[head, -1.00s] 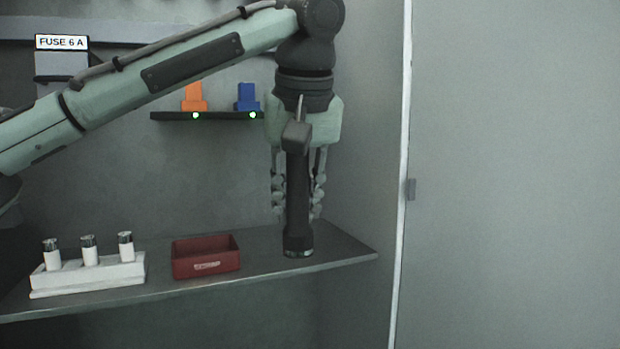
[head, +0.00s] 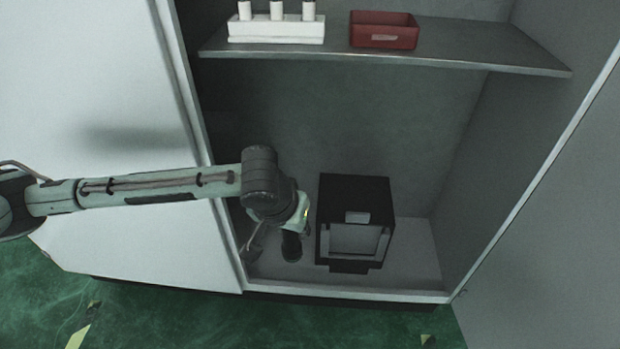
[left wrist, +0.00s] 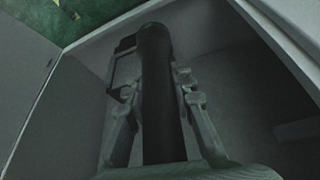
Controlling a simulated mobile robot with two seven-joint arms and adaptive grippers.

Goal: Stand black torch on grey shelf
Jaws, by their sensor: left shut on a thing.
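The black torch (head: 291,246) is in my left gripper (head: 281,236), low inside the open cabinet at its left side, just above or at the cabinet floor; I cannot tell whether it touches. In the left wrist view the torch (left wrist: 160,85) runs lengthwise between the fingers of my left gripper (left wrist: 158,92), which is shut on it. The wrist and forearm hide part of the torch in the head view. The grey shelf (head: 490,55) is above, clear on its right part. My right gripper is in no view.
A red bin (head: 384,42) and a white holder (head: 276,32) with 3 white cylinders stand on the shelf. A black open-fronted box (head: 355,190) stands on the cabinet floor (head: 415,270), right of my gripper. The cabinet's left side panel (head: 190,110) is close to my arm.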

